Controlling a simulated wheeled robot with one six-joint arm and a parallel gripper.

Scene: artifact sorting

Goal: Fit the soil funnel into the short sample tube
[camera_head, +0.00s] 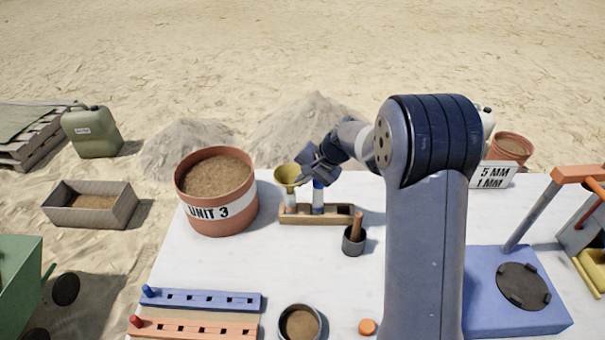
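The soil funnel (286,175) is a yellow-brass cone, wide end up. It is directly above or in the short sample tube (290,199), a pale tube in the left part of a wooden rack (335,218). I cannot tell whether the funnel's stem is inside the tube. My gripper (302,176) is at the funnel's right side, reaching in from the right, and overlaps its edge in the picture. The fingertips are too small and dark to show whether they grip it.
A large terracotta "UNIT 3" pot (222,212) of soil stands left of the rack. A dark cup (354,245) with a wooden-handled tool is close at right. Blue (205,300) and orange (190,328) slotted strips lie in front. The white tabletop between is mostly clear.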

